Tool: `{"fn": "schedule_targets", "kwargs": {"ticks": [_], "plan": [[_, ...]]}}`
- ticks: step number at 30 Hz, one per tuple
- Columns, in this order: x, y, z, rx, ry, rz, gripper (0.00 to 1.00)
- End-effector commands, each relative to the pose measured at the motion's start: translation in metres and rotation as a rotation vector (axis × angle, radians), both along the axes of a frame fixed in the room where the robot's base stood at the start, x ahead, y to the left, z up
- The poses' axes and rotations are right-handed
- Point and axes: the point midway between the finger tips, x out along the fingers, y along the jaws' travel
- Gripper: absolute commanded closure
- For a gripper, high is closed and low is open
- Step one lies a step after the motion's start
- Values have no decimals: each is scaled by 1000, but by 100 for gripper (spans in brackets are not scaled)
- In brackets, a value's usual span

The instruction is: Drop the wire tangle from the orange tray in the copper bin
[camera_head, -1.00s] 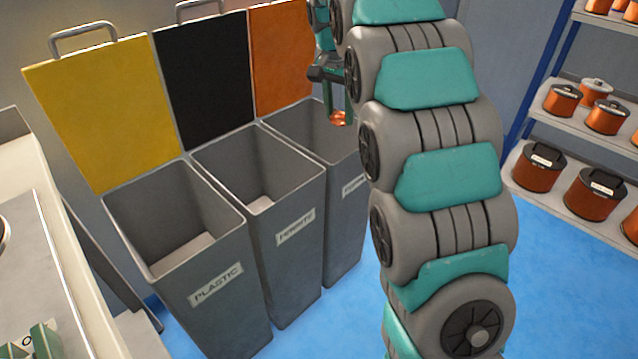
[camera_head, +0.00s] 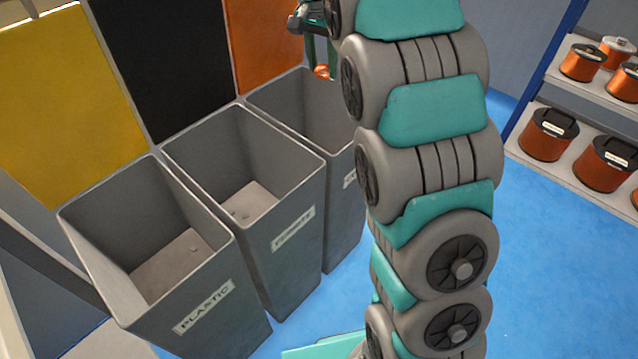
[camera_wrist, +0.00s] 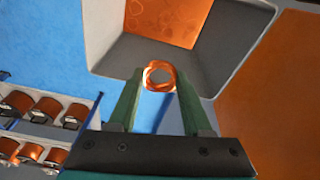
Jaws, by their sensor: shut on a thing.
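The wire tangle (camera_wrist: 159,75) is a small copper-coloured ring held between the fingertips of my gripper (camera_wrist: 158,82) in the wrist view. It also shows in the head view (camera_head: 321,72), below my gripper (camera_head: 319,62), whose upper part is at the picture's top. My gripper is shut on it. The copper bin (camera_head: 292,95) is the grey bin under the orange lid (camera_head: 265,38); my arm hides part of it and its label. In the wrist view the bin's opening (camera_wrist: 215,60) shows just beyond the tangle, with orange-brown contents at its bottom. The orange tray is not in view.
A grey bin (camera_head: 228,150) with a black lid (camera_head: 175,50) and a bin marked PLASTIC (camera_head: 140,225) with a yellow lid (camera_head: 65,90) stand open to the left. Shelves with copper spools (camera_head: 550,135) are at the right. Blue floor (camera_head: 540,260) lies clear between.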

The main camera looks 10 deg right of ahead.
Motion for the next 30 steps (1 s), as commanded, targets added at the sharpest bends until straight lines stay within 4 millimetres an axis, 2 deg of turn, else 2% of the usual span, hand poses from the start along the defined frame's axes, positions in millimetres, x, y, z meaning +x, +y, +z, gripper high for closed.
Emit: {"fn": "schedule_targets", "kwargs": {"ticks": [1, 6, 15, 16, 25, 30], "plan": [[-1, 0, -9, 0, 1, 0, 100], [0, 0, -24, 0, 1, 0, 100], [0, 0, -26, 0, 0, 0, 100], [0, 0, -25, 0, 0, 0, 50], [0, 0, -25, 0, 0, 0, 16], [0, 0, -25, 0, 0, 0, 16]]}}
